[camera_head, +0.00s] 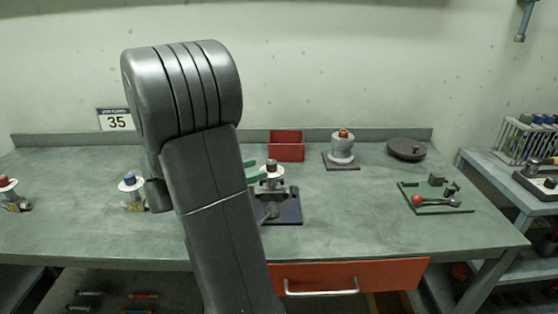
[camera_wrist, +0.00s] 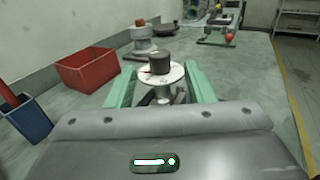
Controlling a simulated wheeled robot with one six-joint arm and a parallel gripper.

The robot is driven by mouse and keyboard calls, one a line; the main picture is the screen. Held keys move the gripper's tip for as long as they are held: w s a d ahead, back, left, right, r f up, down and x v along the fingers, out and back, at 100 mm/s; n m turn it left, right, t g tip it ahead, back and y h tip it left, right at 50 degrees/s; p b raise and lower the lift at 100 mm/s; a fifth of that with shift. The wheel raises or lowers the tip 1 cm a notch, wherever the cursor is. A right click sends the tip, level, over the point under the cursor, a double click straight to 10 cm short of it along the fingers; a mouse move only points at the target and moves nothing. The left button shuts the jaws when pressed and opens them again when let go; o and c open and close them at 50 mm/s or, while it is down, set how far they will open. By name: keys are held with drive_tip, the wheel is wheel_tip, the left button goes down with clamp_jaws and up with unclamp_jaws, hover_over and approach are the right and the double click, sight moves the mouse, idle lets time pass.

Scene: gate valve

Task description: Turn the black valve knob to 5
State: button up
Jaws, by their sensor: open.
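The black valve knob (camera_wrist: 160,63) stands on top of a white round dial (camera_wrist: 152,74) in the wrist view. In the head view the same black knob (camera_head: 271,165) is partly beside my arm, above a dark base plate (camera_head: 287,209). A small red mark shows on the dial, but its numbers are too small to read. My gripper (camera_wrist: 161,90) is open, with its green fingers on either side of the valve below the knob in the picture. I cannot tell whether they touch it. In the head view my arm hides most of the gripper.
A red bin (camera_head: 286,146) stands behind the valve. A valve with an orange knob (camera_head: 342,147), a dark round disc (camera_head: 406,150) and a green plate with a red-balled lever (camera_head: 436,198) lie to the right. Valves with a blue knob (camera_head: 130,180) and red knob (camera_head: 5,181) stand left.

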sight(279, 168)
drive_tip(key=p+x, duration=0.1)
drive_tip(key=x, duration=0.7)
drive_tip(key=c, duration=1)
